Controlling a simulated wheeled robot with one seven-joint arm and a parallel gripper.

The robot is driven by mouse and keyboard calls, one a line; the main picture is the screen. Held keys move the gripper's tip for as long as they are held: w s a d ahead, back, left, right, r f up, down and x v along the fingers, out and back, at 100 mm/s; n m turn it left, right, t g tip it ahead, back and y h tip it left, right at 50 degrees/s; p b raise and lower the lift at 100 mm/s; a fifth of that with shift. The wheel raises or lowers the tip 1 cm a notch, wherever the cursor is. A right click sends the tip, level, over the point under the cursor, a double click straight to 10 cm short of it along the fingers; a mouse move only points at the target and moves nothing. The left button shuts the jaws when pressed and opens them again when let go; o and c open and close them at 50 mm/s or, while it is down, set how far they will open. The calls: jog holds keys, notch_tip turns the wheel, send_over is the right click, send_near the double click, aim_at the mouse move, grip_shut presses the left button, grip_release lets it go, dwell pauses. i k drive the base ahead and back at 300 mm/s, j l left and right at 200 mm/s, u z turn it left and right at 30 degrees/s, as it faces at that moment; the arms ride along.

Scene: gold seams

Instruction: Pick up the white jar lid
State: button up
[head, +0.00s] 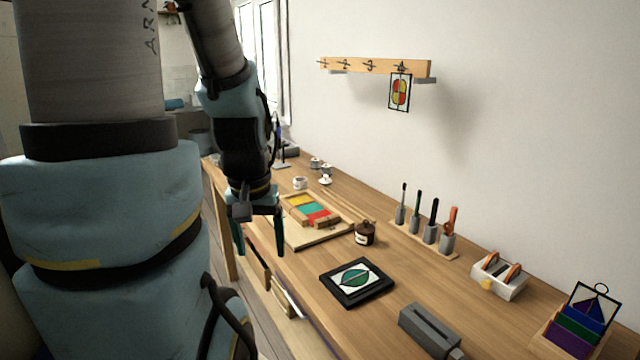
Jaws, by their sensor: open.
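A small white lid with a dark knob (325,180), which looks like the white jar lid, lies on the workbench (395,277) toward its far end. A small white jar (300,183) stands just left of it. My gripper (260,246) points down with its two dark green fingers apart and nothing between them. In the picture it is below and left of the lid, well nearer to me, by the bench's front edge. Its exact height above the bench is hard to tell.
A framed leaf panel (356,281), grey block (430,330) and tool rack (424,238) are nearer. Drawers stand open below the front edge. Small pots (315,163) stand behind the lid.

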aim_at(325, 181)
jog(key=i+j, duration=0.25)
jog(key=i, duration=0.2)
jog(key=i+j, duration=0.25)
jog(key=i, duration=0.2)
jog(key=i+j, duration=0.25)
jog(key=i, duration=0.15)
jog(key=i+j, duration=0.25)
jog(key=i, duration=0.2)
